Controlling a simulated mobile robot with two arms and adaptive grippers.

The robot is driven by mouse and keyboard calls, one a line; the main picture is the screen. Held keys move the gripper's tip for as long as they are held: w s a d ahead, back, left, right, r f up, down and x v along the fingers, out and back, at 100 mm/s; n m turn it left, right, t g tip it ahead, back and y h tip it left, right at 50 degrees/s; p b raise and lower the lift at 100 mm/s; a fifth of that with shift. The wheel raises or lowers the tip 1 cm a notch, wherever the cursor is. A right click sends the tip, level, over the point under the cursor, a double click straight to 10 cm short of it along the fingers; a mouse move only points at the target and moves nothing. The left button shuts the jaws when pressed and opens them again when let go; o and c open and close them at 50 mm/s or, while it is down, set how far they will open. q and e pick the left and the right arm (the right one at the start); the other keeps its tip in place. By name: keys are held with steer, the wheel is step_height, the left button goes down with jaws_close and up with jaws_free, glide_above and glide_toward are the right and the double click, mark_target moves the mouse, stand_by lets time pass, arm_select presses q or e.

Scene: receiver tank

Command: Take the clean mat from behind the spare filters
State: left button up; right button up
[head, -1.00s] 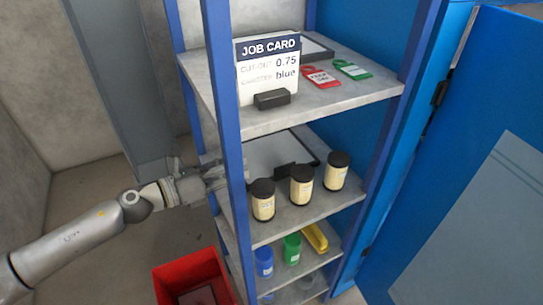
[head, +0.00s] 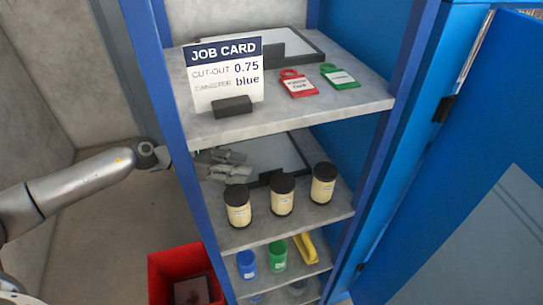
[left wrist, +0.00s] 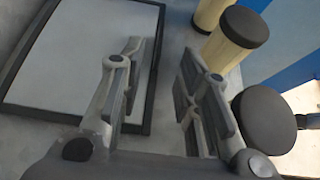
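A pale grey mat with a black rim (head: 278,152) lies flat on the middle shelf, behind three spare filters, cream cylinders with black caps: left (head: 238,212), middle (head: 282,200), right (head: 323,188). My left gripper (head: 232,165) reaches in past the blue post at the mat's left part. Contact cannot be told. My right gripper is not in view.
The shelf above holds a job card (head: 225,80), another black-rimmed panel (head: 290,48), a red tag (head: 298,86) and a green tag (head: 340,78). Blue and green cups (head: 277,256) and a yellow item stand below. A red bin (head: 185,255) is on the floor.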

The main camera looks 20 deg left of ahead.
mark_target(267, 172)
arm_select(q)
steer(key=shift+w+d+f, duration=0.15)
steer(key=shift+w+d, duration=0.1)
steer(key=shift+d, duration=0.3)
steer(key=shift+w+d+f+p, duration=0.35)
steer(key=shift+f+p, duration=0.2)
steer(key=shift+f, duration=0.05)
steer(key=shift+w+d+f, duration=0.2)
steer(key=shift+w+d, duration=0.15)
steer(key=shift+d, duration=0.15)
steer(key=p+x, duration=0.1)
steer(key=x, duration=0.1)
steer(key=p+x, duration=0.1)
steer(key=x, duration=0.1)
steer(key=shift+d+r, duration=0.1)
steer(key=shift+r, duration=0.15)
steer(key=shift+w+d+f+p, duration=0.3)
steer(key=shift+w+d+f, duration=0.05)
steer(key=shift+d+f, duration=0.1)
steer(key=shift+a, duration=0.1)
steer(key=shift+c, duration=0.5)
steer(key=shift+r, duration=0.1)
jaws_close()
